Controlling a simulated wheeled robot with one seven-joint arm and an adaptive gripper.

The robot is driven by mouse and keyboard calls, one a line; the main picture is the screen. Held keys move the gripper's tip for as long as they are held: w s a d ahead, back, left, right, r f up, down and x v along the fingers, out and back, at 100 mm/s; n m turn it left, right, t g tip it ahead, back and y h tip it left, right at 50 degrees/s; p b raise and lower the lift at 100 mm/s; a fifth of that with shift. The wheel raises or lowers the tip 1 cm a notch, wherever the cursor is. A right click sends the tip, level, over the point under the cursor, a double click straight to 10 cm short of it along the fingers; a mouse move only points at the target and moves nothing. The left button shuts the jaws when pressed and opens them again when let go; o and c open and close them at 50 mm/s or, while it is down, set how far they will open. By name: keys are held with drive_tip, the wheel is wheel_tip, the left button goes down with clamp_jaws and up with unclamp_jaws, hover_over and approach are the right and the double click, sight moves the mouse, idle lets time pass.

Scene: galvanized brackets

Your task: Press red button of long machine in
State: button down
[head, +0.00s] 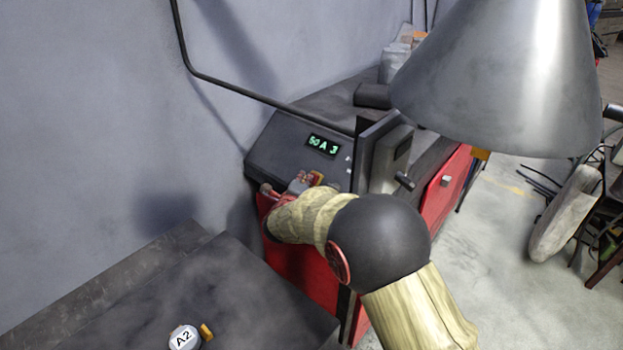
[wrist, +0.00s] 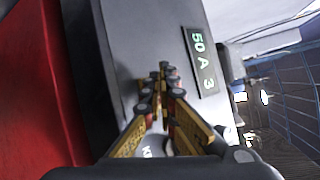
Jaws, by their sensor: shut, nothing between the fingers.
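The long machine (head: 275,145) has a dark grey sloped control panel with a green lit display (head: 323,145) and red sides. The panel and its display (wrist: 200,60) also show in the wrist view, turned sideways. My gripper (head: 303,181) is at the panel's lower front part, left of and below the display in the head view. In the wrist view my gripper (wrist: 165,78) is shut and empty, its fingertips together in front of the grey panel. I cannot tell whether they touch it. I see no red button clearly; the fingers or arm may hide it.
A dark upright block with a handle (head: 404,181) stands on the machine right of the display. A large metal cone-shaped hood (head: 500,75) hangs at the upper right.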

drive_tip(key=shift+d+f, duration=0.1)
idle(0.4)
drive_tip(key=shift+s+a+r, duration=0.2)
drive_tip(key=shift+a+r, duration=0.05)
drive_tip(key=shift+r, duration=0.2)
wheel_tip(320, 180, up, 5)
drive_tip(key=s+a+p, duration=0.2)
drive_tip(key=shift+s+a+f, duration=0.15)
drive_tip(key=shift+s+a, duration=0.2)
idle(0.5)
